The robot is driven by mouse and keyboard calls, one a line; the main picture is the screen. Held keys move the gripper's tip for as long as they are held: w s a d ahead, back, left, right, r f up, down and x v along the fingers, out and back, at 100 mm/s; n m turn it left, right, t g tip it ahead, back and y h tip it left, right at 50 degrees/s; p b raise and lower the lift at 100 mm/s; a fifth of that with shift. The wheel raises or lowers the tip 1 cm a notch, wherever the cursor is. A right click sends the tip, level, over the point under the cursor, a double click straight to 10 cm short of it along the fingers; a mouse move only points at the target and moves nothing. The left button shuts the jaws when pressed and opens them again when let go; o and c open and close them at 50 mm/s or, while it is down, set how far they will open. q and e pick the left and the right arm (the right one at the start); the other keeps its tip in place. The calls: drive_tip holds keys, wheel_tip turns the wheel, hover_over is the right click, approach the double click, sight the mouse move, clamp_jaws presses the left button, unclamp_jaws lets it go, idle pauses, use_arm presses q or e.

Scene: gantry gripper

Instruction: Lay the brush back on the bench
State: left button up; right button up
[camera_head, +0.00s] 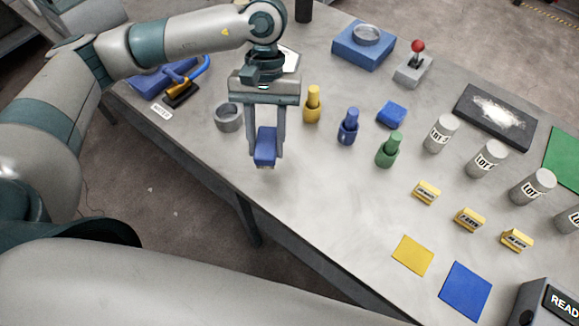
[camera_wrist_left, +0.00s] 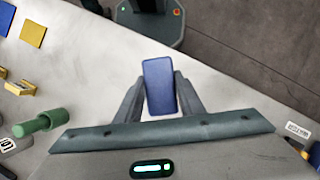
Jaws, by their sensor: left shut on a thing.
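My left gripper (camera_head: 266,160) points down over the near left part of the bench (camera_head: 330,190). In the left wrist view the brush (camera_wrist_left: 160,86) shows as a rounded blue rectangle between the two fingers (camera_wrist_left: 158,100). Its bristles cannot be made out there. The brush looks apart from the bench top, but its exact height is hard to tell. My right gripper is not in view.
A grey ring-shaped cup (camera_head: 229,118) stands just left of the gripper. Yellow (camera_head: 312,104), blue (camera_head: 348,127) and green (camera_head: 390,150) pegs stand to the right. A dark plate with white powder (camera_head: 495,115) lies farther right. The bench is clear between gripper and near edge.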

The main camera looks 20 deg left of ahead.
use_arm(q)
drive_tip(key=s+d+r+n+t+h+p, duration=0.2)
drive_tip(key=s+d+r+n+h+p, duration=0.1)
drive_tip(key=s+d+n, duration=0.6)
drive_tip(key=s+r+n+p, duration=0.1)
drive_tip(key=n+p, duration=0.1)
drive_tip(key=shift+t+p, duration=0.3)
drive_tip(key=shift+t, duration=0.1)
drive_tip(key=w+a+f+b, duration=0.1)
drive_tip(key=w+f, duration=0.1)
drive_tip(key=w, duration=0.1)
drive_tip(key=w+a+f+b, duration=0.1)
drive_tip(key=w+f, duration=0.1)
drive_tip(key=w, duration=0.1)
drive_tip(key=w+a+f+b, duration=0.2)
drive_tip(key=w, duration=0.2)
drive_tip(key=shift+f, duration=0.1)
drive_tip(key=shift+w+a+f, duration=0.15)
drive_tip(key=shift+w+f, duration=0.2)
drive_tip(key=shift+w, duration=0.05)
